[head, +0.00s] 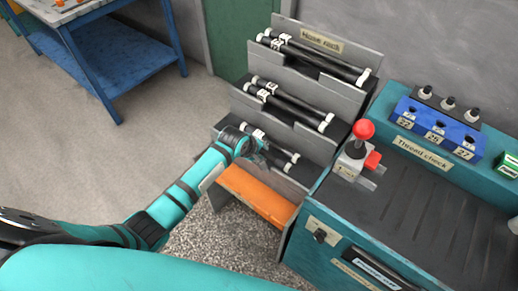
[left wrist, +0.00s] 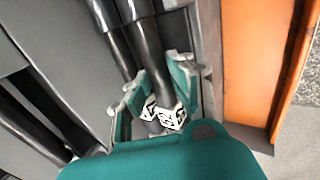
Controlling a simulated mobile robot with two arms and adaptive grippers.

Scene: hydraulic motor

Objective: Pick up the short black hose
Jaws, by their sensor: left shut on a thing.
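The short black hoses (head: 281,149) lie in the lowest tier of the hose rack, with pale end fittings. My left gripper (head: 255,150) is at their left end. In the left wrist view, my left gripper's teal fingers (left wrist: 157,98) are on either side of a short black hose (left wrist: 148,45) by its white marked tag (left wrist: 171,118), shut on it. The near hose ends are hidden behind the gripper body. My right gripper is not in view.
The hose rack (head: 295,22) holds longer black hoses (head: 313,57) in its upper tiers. An orange panel (head: 256,197) is just below my gripper. A teal workbench (head: 420,215) with a red-knobbed device (head: 362,130) stands right. Open floor (head: 120,165) lies left.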

